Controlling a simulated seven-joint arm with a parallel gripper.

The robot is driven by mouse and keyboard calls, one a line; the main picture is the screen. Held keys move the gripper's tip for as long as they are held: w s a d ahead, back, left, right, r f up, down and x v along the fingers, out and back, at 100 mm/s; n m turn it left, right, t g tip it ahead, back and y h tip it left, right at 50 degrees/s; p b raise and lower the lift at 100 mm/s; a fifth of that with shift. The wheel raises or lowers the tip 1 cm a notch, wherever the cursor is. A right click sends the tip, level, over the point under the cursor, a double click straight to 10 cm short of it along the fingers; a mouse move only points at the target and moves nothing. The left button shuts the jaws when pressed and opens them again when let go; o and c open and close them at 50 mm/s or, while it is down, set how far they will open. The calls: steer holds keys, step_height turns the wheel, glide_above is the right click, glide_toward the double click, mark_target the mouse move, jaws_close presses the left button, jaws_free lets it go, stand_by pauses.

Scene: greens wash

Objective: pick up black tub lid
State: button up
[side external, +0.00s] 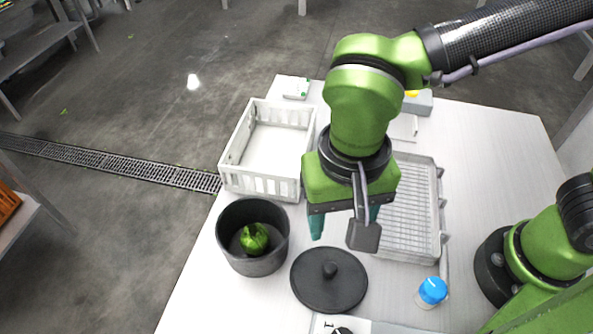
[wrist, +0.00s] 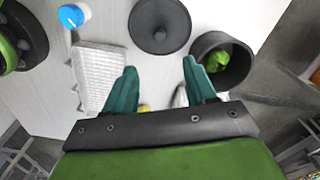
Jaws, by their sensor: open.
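The black tub lid (side external: 329,281), a round disc with a knob in its middle, lies flat on the white table. It also shows at the top of the wrist view (wrist: 160,24). The black tub (side external: 253,263) stands open to its left in the side view, with a green leafy vegetable (side external: 254,238) inside. My gripper (side external: 345,222) has teal fingers and hangs above the table, up and back from the lid. In the wrist view the fingers (wrist: 160,68) are spread apart, with nothing between them. The gripper is apart from the lid.
A white slatted crate (side external: 238,183) stands behind the tub. A grey wire-like tray (side external: 412,205) lies right of my gripper. A blue-capped container (side external: 431,292) stands right of the lid. A numbered white item (side external: 322,324) lies near the lid's front edge.

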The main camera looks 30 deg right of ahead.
mark_target(331, 268)
step_height(331, 268, down, 14)
steer(key=shift+d+f, duration=0.1)
steer(key=shift+f, duration=0.15)
stand_by(0.3)
steer(key=shift+c, duration=0.5)
jaws_close()
